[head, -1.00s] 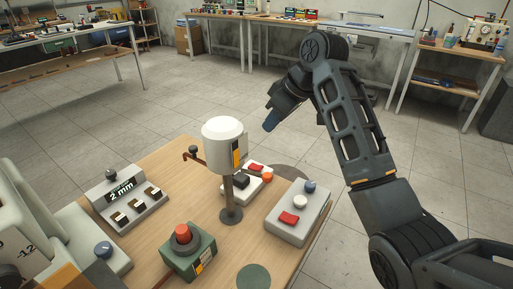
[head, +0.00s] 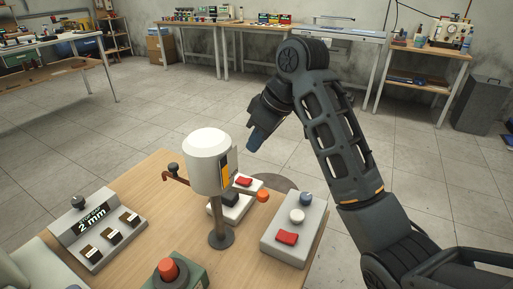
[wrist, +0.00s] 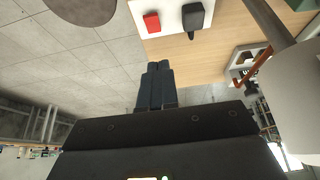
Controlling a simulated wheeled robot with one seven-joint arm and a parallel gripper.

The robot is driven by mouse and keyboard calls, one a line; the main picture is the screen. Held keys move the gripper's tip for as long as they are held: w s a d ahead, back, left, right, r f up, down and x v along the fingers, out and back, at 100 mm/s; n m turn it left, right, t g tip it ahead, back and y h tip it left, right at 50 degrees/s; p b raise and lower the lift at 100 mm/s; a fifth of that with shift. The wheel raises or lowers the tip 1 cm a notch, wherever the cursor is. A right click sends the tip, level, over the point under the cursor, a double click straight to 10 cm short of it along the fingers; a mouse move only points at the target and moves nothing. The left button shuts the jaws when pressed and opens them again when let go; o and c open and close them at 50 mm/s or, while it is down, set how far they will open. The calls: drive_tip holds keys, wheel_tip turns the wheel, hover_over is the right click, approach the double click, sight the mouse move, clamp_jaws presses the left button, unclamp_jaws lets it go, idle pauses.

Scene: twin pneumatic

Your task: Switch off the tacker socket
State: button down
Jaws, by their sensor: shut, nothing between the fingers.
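A white socket box (head: 234,214) stands on the wooden table, partly hidden behind a white canister on a post. It carries a black plug (head: 230,198) and a red rocker switch (head: 243,181). The box also shows at the top of the wrist view (wrist: 171,15), with the red switch (wrist: 152,22) left of the black plug (wrist: 194,18). I cannot tell which way the switch is tipped. My gripper (head: 251,148) is shut and empty, in the air beyond the box. In the wrist view, its fingertips (wrist: 158,66) appear below the red switch, apart from it.
The white canister (head: 208,165) with a brown lever stands close to the box. A grey box (head: 284,255) with another red switch and white and blue knobs is at right. A 2 mm panel (head: 95,240) and a green red-button box (head: 190,283) stand nearer.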

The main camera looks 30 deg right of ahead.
hover_over(245, 183)
drive_tip(key=f, duration=0.6)
drive_tip(key=shift+s+d+f, duration=0.1)
drive_tip(key=shift+d+f, duration=0.05)
drive_tip(key=shift+d, duration=0.05)
drive_tip(key=f, duration=0.3)
drive_tip(key=shift+s+d+f, duration=0.15)
drive_tip(key=shift+s+d, duration=0.05)
drive_tip(key=shift+s, duration=0.1)
drive_tip(key=shift+s+d+f, duration=0.1)
drive_tip(key=shift+s+f, duration=0.05)
drive_tip(key=shift+f, duration=0.35)
drive_tip(key=shift+f, duration=0.1)
